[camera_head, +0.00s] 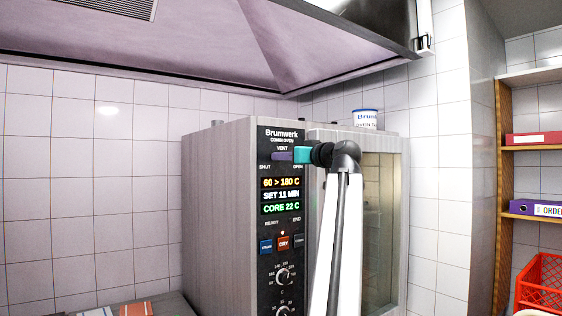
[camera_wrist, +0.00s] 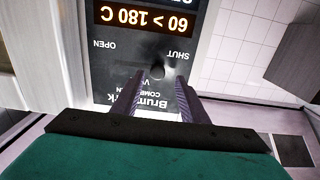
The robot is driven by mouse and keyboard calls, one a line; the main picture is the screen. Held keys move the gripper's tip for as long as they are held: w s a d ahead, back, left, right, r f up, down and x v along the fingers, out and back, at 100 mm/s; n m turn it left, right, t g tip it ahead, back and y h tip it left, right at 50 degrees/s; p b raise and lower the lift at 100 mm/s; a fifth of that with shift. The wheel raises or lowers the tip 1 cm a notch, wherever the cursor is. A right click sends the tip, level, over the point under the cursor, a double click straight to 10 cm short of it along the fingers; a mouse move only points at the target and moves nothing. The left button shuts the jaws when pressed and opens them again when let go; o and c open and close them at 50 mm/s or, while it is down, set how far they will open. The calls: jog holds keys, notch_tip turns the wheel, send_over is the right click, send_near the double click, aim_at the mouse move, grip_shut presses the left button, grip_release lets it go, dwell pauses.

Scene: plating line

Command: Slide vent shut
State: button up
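The combi oven (camera_head: 222,200) has a dark front panel with a VENT slider near its top, marked SHUT at the left and OPEN at the right. In the wrist view, which is upside down, the round dark vent knob (camera_wrist: 157,71) sits between the two labels, nearer SHUT. My gripper (camera_head: 277,156) is at the vent slider in the head view and hides the knob there. In the wrist view its two purple fingers (camera_wrist: 159,88) stand on either side of the knob, apart, with a gap on both sides. It holds nothing.
Lit displays (camera_head: 281,196) and several buttons and dials lie below the vent. A hood (camera_head: 200,45) hangs above the oven. A white tub (camera_head: 366,119) stands on top of the oven. Wooden shelves (camera_head: 503,190) and a red crate (camera_head: 541,283) are at the right.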

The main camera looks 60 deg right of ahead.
jog(key=b+v, duration=0.2)
jog(key=v, duration=0.8)
jog(key=shift+b, duration=0.4)
jog(key=shift+s, duration=0.1)
